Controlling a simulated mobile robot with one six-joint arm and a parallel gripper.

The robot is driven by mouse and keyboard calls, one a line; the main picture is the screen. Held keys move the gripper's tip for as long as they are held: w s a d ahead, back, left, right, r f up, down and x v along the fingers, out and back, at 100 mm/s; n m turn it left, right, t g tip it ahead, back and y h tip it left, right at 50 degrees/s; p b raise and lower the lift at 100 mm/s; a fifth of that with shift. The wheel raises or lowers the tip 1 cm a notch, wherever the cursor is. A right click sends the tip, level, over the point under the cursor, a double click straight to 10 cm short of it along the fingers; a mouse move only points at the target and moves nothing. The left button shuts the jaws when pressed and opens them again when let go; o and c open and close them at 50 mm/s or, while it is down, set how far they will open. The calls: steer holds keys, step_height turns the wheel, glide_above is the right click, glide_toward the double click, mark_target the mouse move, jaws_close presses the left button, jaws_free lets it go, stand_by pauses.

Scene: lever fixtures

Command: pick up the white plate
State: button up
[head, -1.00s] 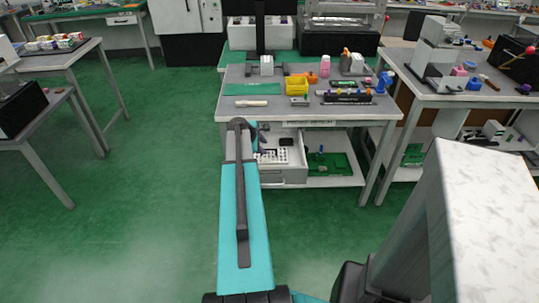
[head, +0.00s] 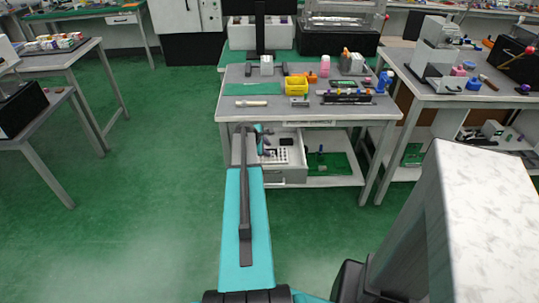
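A small white plate-like piece with dark spots (head: 282,155) lies in the open drawer below the middle workbench. It is small and partly hidden by my arm, so I cannot be sure it is the white plate. My gripper (head: 266,148) is at the far end of my teal arm, over the left part of the open drawer. It is mostly hidden by the arm's dark link. Its fingers are too small to tell open from shut, and I cannot tell whether it touches anything.
The drawer (head: 283,175) is pulled out beneath the workbench (head: 240,113). A green mat (head: 325,165) lies on the shelf right of it. The benchtop holds a yellow bin (head: 296,86) and a dark rack (head: 347,98). Green floor (head: 130,200) is clear at left.

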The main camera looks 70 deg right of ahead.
steer(key=shift+c, duration=0.4)
jaws_close()
stand_by(0.9)
